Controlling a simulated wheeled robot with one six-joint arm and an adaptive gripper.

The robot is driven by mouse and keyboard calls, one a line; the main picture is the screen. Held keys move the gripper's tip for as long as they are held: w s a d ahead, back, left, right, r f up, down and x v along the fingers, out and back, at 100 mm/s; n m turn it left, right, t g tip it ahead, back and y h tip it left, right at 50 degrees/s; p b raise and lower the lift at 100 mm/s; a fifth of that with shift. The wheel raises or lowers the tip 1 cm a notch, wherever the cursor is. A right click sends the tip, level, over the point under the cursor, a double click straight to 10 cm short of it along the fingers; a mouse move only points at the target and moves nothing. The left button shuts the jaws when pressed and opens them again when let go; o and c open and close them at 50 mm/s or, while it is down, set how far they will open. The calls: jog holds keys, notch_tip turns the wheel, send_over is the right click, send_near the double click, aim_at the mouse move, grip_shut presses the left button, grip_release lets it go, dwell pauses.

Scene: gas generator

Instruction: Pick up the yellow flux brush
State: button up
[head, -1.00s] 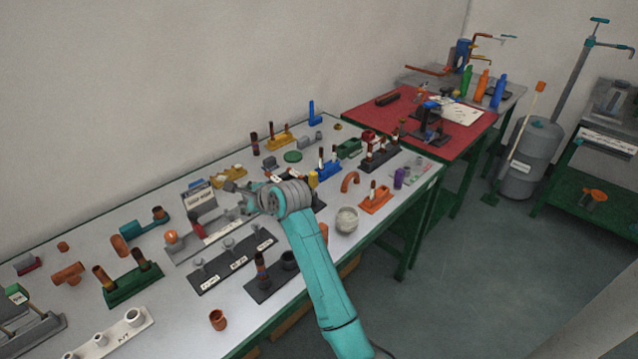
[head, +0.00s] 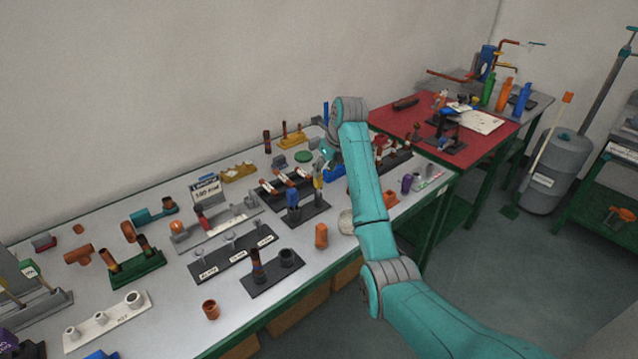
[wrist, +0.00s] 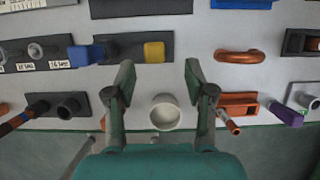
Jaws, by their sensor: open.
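The yellow flux brush (head: 318,184) stands upright at the right end of a dark holder (head: 305,214), with a blue-handled piece (head: 292,198) at the left end. In the wrist view the yellow top (wrist: 154,50) shows from above, just ahead of the space between my fingertips. My gripper (head: 324,163) is above the brush in the head view, partly hidden by my wrist. In the wrist view my gripper (wrist: 160,76) has its fingers wide apart with nothing between them.
A white round pot (wrist: 165,113) stands near the table's front edge. An orange block (wrist: 237,104) and a copper bend (wrist: 239,56) lie to the right in the wrist view. Labelled dark rack (head: 232,256) stands left of the holder.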

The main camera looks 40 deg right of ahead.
aim_at(318, 180)
jog(key=shift+a+x, duration=0.15)
jog(key=shift+x, duration=1.45)
jog(key=shift+a+x, duration=0.15)
jog(key=shift+x, duration=1.45)
grip_shut()
